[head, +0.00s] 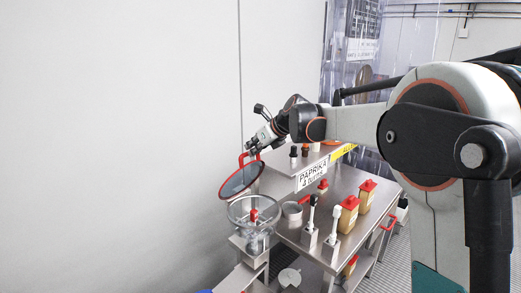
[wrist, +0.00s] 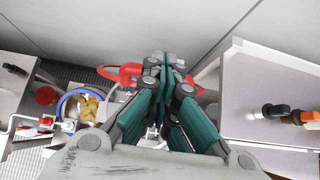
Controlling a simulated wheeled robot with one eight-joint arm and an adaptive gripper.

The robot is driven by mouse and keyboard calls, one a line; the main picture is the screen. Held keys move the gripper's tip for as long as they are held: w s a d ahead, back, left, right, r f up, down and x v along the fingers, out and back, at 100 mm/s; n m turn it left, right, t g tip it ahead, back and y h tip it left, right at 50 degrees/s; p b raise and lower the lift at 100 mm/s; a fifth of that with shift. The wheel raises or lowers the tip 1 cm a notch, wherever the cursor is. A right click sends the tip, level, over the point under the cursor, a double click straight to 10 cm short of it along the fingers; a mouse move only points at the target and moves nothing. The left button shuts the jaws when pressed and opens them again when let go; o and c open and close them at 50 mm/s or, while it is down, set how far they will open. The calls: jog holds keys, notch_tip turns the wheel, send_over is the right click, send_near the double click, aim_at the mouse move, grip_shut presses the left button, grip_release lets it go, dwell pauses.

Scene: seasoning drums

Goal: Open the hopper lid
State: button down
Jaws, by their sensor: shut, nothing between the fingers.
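The hopper (head: 238,212) is a clear round bowl on a metal stand, with a red part (head: 254,214) inside it. Its lid (head: 241,180), a dark see-through disc with a red rim, stands tilted up above the bowl, so the bowl's mouth is uncovered. My gripper (head: 255,146) is at the lid's upper edge, close to the red handle. In the wrist view my gripper (wrist: 168,62) is shut and empty, with the red handle (wrist: 122,72) just behind and beside its fingertips. Whether they touch cannot be told.
A steel bench with a PAPRIKA sign (head: 312,175) stands to the right. It holds red-capped containers (head: 348,215), white-topped pumps (head: 334,226) and a metal pot (head: 292,211). A plain wall is behind the lid. In the wrist view a blue-rimmed bowl (wrist: 64,100) is at left.

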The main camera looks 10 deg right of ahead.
jog(key=w+a+r+p, duration=0.1)
jog(key=w+a+p, duration=0.1)
jog(key=w+a, duration=0.2)
jog(key=shift+w+r, duration=0.35)
jog(key=shift+w, duration=0.45)
